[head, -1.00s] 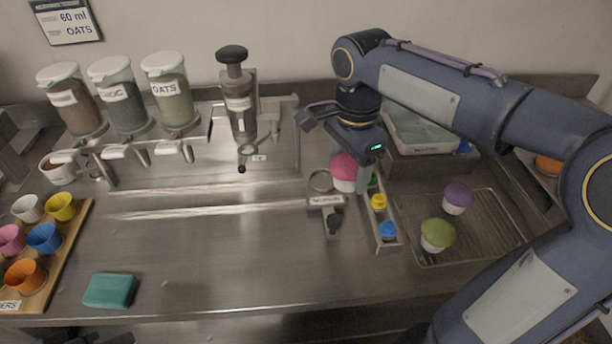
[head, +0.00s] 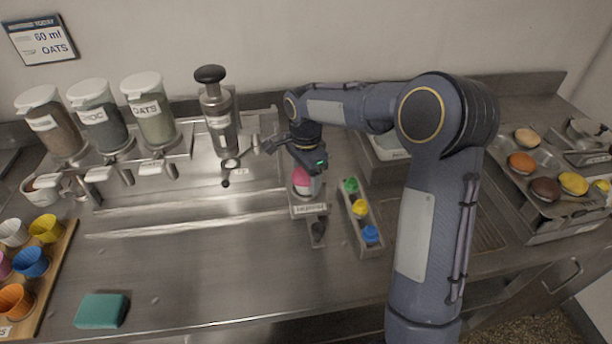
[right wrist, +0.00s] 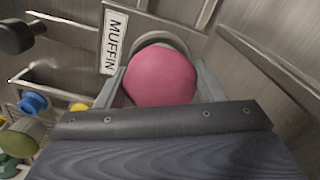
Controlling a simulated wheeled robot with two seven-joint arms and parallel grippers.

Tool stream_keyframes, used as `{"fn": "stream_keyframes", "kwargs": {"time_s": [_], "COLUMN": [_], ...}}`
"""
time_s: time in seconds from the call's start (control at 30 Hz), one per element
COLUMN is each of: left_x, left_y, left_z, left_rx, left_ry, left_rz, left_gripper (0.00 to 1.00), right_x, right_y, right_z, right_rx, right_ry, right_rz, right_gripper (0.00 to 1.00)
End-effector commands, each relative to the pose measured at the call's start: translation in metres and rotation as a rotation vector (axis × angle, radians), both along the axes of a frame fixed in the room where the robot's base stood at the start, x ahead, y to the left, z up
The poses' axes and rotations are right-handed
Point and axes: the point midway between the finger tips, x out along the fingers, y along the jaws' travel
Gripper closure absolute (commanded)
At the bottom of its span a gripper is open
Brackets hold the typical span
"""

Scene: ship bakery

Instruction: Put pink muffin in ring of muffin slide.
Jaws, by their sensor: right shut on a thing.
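The pink muffin (head: 303,182) is held in my right gripper (head: 307,186), which is shut on it. In the right wrist view the muffin's round pink top (right wrist: 160,76) sits between the two fingers. The muffin slide (head: 310,209) has a label plate and a dark knob at its front. The muffin is at the slide's ring (right wrist: 162,40), whose curved rim shows just beyond it in the wrist view. The muffin covers most of the ring, and I cannot tell whether it is inside or above. My left gripper is not in view.
A narrow tray (head: 349,219) with green, yellow and blue items stands right of the slide. A portioner with a black knob (head: 210,74) stands behind left. A teal sponge (head: 101,311) lies front left. My right arm hides much of the wire rack (head: 487,232).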

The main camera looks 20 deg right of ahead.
Motion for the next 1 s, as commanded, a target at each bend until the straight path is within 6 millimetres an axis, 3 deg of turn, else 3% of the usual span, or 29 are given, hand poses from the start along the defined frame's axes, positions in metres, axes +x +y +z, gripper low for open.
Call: {"fn": "stream_keyframes", "kwargs": {"time_s": [0.43,0.47,0.63,1.0], "left_x": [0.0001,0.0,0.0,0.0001], "left_y": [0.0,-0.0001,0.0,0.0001], "left_z": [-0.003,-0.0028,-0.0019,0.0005], "left_rx": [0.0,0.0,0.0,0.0], "left_ry": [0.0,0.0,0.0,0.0], "left_rz": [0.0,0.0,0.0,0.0], "left_gripper": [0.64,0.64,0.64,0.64], "right_x": [-0.0004,-0.0004,-0.0005,-0.0001], "right_y": [0.0,0.0,0.0,-0.0002], "right_z": [-0.01,-0.0099,-0.0089,-0.0015], "right_rx": [0.0,0.0,0.0,-0.001], "right_ry": [-0.001,-0.001,-0.001,-0.003], "right_rz": [0.0,0.0,0.0,-0.001], "right_gripper": [0.5,0.36,0.16,0.16]}}
